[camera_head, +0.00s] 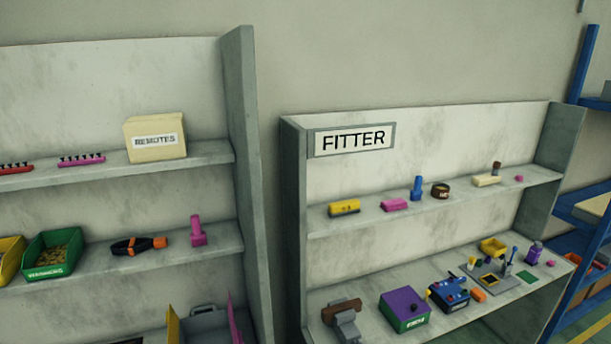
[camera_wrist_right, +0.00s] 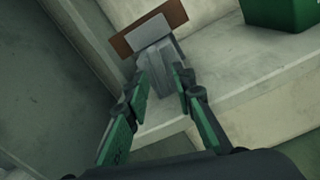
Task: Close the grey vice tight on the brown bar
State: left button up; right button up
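The grey vice (camera_head: 345,328) stands at the left end of the lower shelf under the FITTER sign, cut by the bottom edge of the head view. The brown bar (camera_head: 341,311) lies across its top. In the right wrist view the grey vice (camera_wrist_right: 161,70) is beyond and between my right gripper's fingertips (camera_wrist_right: 162,78), with the brown bar (camera_wrist_right: 176,13) behind it. My right gripper is open; whether its fingers touch the vice, I cannot tell. How tightly the jaws meet the bar is not clear. My left gripper is in neither view.
A green box with a purple top (camera_head: 404,309) stands to the right of the vice, then a blue device (camera_head: 450,294) and several small parts. The left upright (camera_head: 294,220) of the FITTER shelf is close to the vice. Bare shelf (camera_wrist_right: 235,95) shows beside it.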

jog(key=shift+x, duration=1.1)
grip_shut()
